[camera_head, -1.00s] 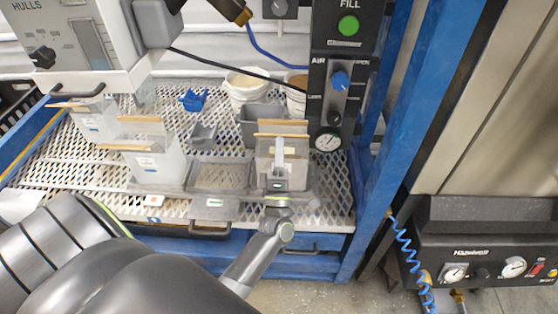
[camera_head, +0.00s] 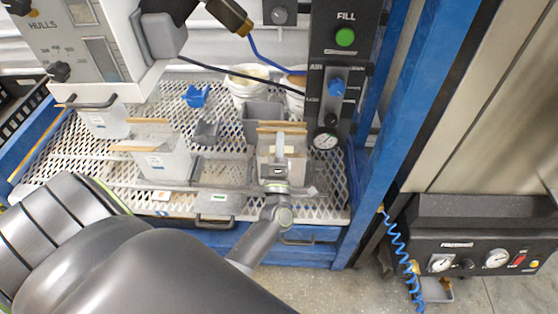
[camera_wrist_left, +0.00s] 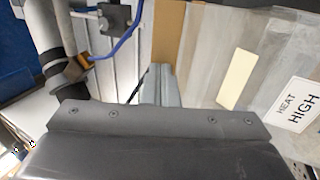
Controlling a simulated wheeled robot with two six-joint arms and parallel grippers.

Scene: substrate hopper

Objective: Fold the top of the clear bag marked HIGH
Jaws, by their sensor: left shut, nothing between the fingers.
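The clear bag marked HIGH (camera_wrist_left: 215,55) stands at the right of the left wrist view. Its label reads HEAT HIGH, and a brown strip (camera_wrist_left: 166,35) runs along its top. In the head view a clear bag (camera_head: 296,168) stands on the mesh bench at the right, with brown strips (camera_head: 283,126) across its top. My left gripper (camera_head: 281,138) is in front of this bag and covers its middle. It is shut and empty, with its fingers (camera_wrist_left: 157,82) close to the strip; I cannot tell whether they touch. My right gripper is not in view.
Two more bags with brown strips, a middle one (camera_head: 168,162) and a far-left one (camera_head: 106,124), stand on the mesh bench (camera_head: 335,190). A grey tray (camera_head: 220,173) lies left of my gripper. White buckets (camera_head: 247,92) stand behind. The FILL column (camera_head: 338,95) rises close at right.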

